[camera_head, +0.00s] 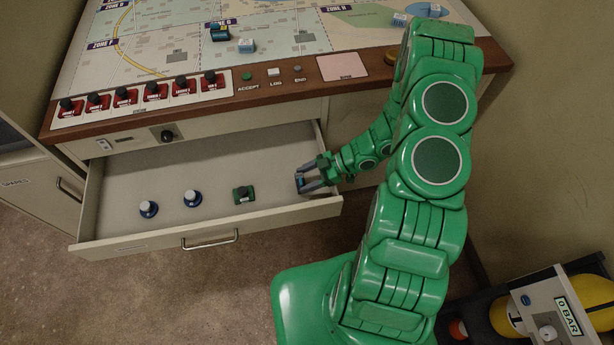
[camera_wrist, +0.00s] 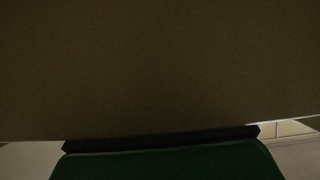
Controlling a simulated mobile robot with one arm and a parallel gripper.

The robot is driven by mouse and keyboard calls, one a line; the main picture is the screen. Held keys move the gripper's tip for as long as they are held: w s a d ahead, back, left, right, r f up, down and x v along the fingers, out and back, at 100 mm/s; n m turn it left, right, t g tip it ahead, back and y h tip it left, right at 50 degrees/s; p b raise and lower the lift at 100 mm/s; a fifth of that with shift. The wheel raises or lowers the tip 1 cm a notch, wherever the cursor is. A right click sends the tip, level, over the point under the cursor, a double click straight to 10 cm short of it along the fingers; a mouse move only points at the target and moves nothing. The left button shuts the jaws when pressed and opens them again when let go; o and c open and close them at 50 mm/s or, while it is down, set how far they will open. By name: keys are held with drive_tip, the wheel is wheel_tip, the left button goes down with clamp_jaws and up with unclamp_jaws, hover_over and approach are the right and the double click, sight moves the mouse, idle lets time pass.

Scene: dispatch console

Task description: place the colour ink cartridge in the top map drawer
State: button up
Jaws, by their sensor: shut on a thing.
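My gripper (camera_head: 309,180) is at the right end of the open top map drawer (camera_head: 270,211), over its floor near the right wall. It is shut on a small dark blue thing (camera_head: 300,182), which I take to be the colour ink cartridge. The fingers cover much of it, and its markings are too small to read. I cannot tell whether it touches the drawer floor. In the wrist view a plain dark brown surface fills most of the picture, and the fingertips and held thing cannot be made out.
The console map (camera_head: 180,30) above holds several small items, including a dark blue one (camera_head: 220,33) and a pale blue one (camera_head: 246,45).

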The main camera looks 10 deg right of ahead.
sight(302, 179)
drive_tip(key=o, duration=1.1)
drive_tip(key=shift+c, duration=0.2)
drive_tip(key=shift+r, duration=0.1)
drive_tip(key=shift+r, duration=0.6)
drive_tip(key=shift+v, duration=1.7)
drive_tip(key=v, duration=0.8)
drive_tip(key=shift+d, duration=0.25)
